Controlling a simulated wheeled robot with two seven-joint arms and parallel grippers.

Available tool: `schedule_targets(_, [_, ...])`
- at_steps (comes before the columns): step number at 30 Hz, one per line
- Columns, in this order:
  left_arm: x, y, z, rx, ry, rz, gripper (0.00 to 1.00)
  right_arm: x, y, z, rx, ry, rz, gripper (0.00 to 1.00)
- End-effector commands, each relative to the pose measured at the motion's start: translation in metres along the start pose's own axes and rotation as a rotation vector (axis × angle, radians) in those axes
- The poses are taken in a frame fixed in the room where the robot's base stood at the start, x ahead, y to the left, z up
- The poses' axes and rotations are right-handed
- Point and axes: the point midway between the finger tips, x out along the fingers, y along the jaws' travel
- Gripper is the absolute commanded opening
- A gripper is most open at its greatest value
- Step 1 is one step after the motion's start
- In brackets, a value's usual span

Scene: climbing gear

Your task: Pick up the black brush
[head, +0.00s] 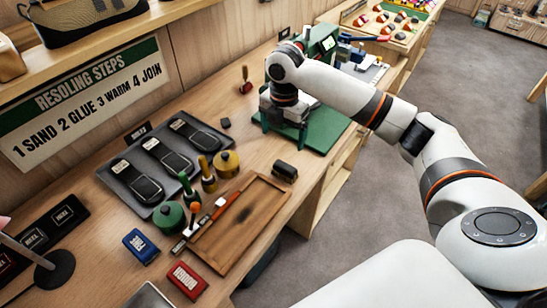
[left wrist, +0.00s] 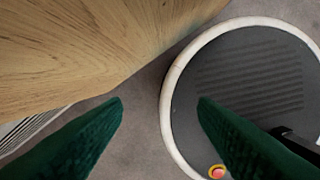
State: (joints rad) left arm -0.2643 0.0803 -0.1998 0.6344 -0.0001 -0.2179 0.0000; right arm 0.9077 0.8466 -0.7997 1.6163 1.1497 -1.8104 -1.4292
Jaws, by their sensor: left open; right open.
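A small dark block (head: 284,172), which looks like the black brush, lies on the bench by the far right corner of the wooden tray. Its bristles cannot be made out. My right gripper (head: 284,118) is open above the bench, beyond the block and in front of the green machine; its fingertips are hard to tell from the green parts there. My left gripper (left wrist: 160,103) shows in the left wrist view with its two green fingers wide apart and nothing between them. It is over the floor, beside a wooden edge.
The wooden tray (head: 240,228) has a red-handled brush (head: 226,204) at its left side. Green and yellow pots, a blue box (head: 141,246), a red box (head: 187,281) and a black tray (head: 128,172) with soles crowd the bench. A green machine (head: 322,42) stands beyond.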

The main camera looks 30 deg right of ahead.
Motion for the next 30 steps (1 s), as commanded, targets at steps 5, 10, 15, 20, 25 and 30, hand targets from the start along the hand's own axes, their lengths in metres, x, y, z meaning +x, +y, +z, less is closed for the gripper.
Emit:
schedule_targets(5, [-0.010,-0.003,-0.018,-0.001,0.028,-0.004,0.54,0.027,0.001,0.000,-0.001,-0.002,0.006,0.91])
schedule_targets(10, [-0.020,-0.009,-0.058,0.000,0.088,-0.012,0.54,0.053,0.000,0.000,-0.001,-0.002,0.003,0.91])
schedule_targets(15, [-0.022,-0.009,-0.055,0.000,0.085,-0.011,0.54,0.066,0.000,-0.001,0.000,0.000,0.001,0.91])
schedule_targets(20, [-0.031,-0.004,-0.022,0.000,0.037,-0.006,0.54,0.084,0.001,-0.003,0.001,-0.002,0.005,0.91])
schedule_targets(25, [-0.036,-0.003,-0.015,0.000,0.027,-0.005,0.54,0.109,0.001,-0.004,0.000,-0.001,0.002,0.91])
schedule_targets(30, [-0.037,-0.005,-0.029,0.000,0.047,-0.008,0.54,0.117,0.001,-0.005,-0.001,0.001,-0.001,0.91])
